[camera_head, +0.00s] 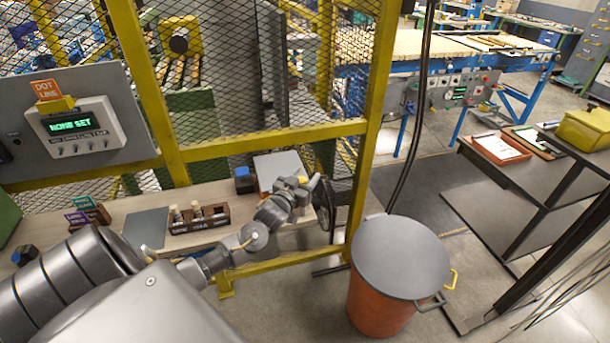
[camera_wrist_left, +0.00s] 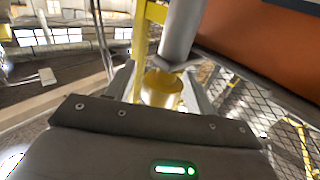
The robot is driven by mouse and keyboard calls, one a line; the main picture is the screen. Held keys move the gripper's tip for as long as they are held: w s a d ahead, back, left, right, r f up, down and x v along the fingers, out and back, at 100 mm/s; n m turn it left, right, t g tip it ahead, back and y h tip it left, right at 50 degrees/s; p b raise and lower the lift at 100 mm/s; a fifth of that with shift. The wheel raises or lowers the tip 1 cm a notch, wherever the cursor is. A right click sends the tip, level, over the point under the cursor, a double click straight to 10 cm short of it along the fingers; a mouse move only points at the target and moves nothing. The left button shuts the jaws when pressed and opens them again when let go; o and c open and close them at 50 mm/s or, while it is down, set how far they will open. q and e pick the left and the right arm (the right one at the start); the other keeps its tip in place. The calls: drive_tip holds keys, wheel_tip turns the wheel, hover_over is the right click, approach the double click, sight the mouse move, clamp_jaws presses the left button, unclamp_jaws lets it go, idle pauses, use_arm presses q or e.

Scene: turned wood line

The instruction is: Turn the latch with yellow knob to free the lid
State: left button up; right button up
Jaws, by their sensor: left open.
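My left gripper (camera_head: 306,184) is at the end of the arm from the lower left, in front of the mesh fence. In the left wrist view its open fingers (camera_wrist_left: 160,92) stand on either side of a yellow knob (camera_wrist_left: 162,88). The knob sits at the end of a grey rod (camera_wrist_left: 182,30). Whether the fingers touch it cannot be told. In the head view only a small yellow spot shows at the fingertips. My right gripper is not seen.
A yellow-framed mesh fence (camera_head: 375,120) stands behind the arm. A dark wheel (camera_head: 335,208) is close to the gripper.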

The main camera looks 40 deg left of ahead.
use_arm(q)
drive_tip(key=shift+c, duration=0.6)
drive_tip(key=c, duration=0.9)
drive_tip(key=shift+o, duration=0.2)
